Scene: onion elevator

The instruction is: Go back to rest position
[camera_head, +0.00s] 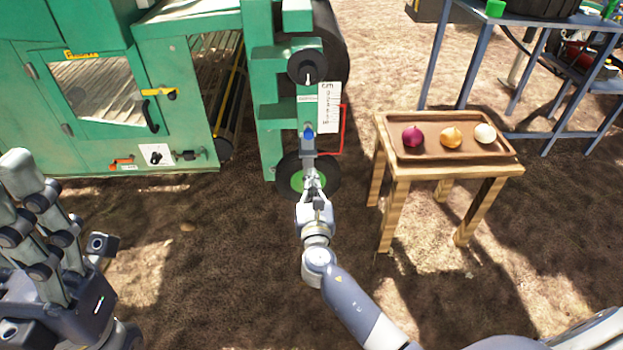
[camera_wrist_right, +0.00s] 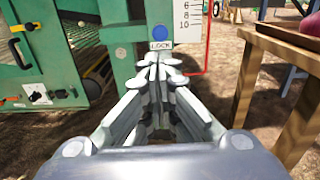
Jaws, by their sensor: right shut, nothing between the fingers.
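My right gripper (camera_head: 311,178) reaches forward in the middle of the head view, in front of the green machine (camera_head: 268,115). Its fingers are shut and empty. The right wrist view shows the closed fingertips (camera_wrist_right: 158,66) just below a blue button (camera_wrist_right: 158,33) with a LOCK label (camera_wrist_right: 159,45). Whether they touch the machine I cannot tell. My left gripper (camera_head: 55,225) is large and close at the left edge of the head view, fingers pointing up, with nothing seen in it. Its opening is not clear from this angle.
A small wooden table (camera_head: 400,172) stands at the right with a tray (camera_head: 424,116) holding a red onion (camera_head: 413,136), a yellow onion (camera_head: 451,137) and a white onion (camera_head: 485,133). A blue metal frame (camera_head: 471,60) stands behind. Bare soil (camera_head: 215,260) lies open in front.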

